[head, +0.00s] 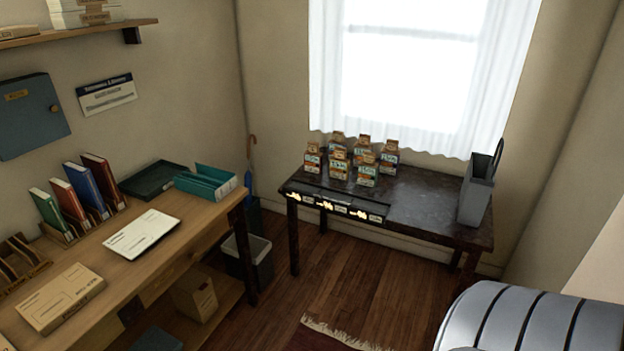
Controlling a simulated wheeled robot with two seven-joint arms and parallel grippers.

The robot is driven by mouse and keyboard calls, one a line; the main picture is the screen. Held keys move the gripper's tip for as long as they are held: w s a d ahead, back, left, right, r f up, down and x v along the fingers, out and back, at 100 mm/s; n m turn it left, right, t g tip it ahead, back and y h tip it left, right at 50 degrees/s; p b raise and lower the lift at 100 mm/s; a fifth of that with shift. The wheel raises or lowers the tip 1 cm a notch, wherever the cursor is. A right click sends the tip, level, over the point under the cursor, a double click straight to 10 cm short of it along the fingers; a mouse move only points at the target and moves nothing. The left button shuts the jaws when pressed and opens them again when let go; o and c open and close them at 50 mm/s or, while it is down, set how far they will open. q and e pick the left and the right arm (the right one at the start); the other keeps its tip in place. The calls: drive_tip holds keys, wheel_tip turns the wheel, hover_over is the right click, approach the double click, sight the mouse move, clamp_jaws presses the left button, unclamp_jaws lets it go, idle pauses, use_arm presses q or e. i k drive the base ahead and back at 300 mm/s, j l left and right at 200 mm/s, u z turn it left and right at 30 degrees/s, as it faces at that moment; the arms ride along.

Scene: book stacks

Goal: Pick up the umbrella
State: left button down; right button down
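An umbrella (251,177) stands upright in the back corner, between the wooden desk and the dark table. Its brown hooked handle and a dark blue upper part show. Its lower part goes down into a dark blue-green stand (253,213), partly hidden behind the desk. Neither of my grippers is in view.
The wooden desk (188,222) holds trays, books and papers. A waste bin (247,262) stands below the umbrella stand. The dark table (425,205) holds several small cartons and a grey holder (477,190). Wooden floor (345,285) is clear between them; a fringed rug (325,340) lies in front.

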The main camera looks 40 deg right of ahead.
sight(248, 200)
drive_tip(key=z, duration=0.95)
drive_tip(key=i+l+z, duration=0.1)
drive_tip(key=i+l, duration=0.15)
drive_tip(key=i, duration=0.3)
drive_tip(key=i+l+z, duration=0.1)
drive_tip(key=i+l, duration=0.15)
drive_tip(key=i, duration=0.3)
drive_tip(key=i+l+z, duration=0.15)
drive_tip(key=i, duration=0.45)
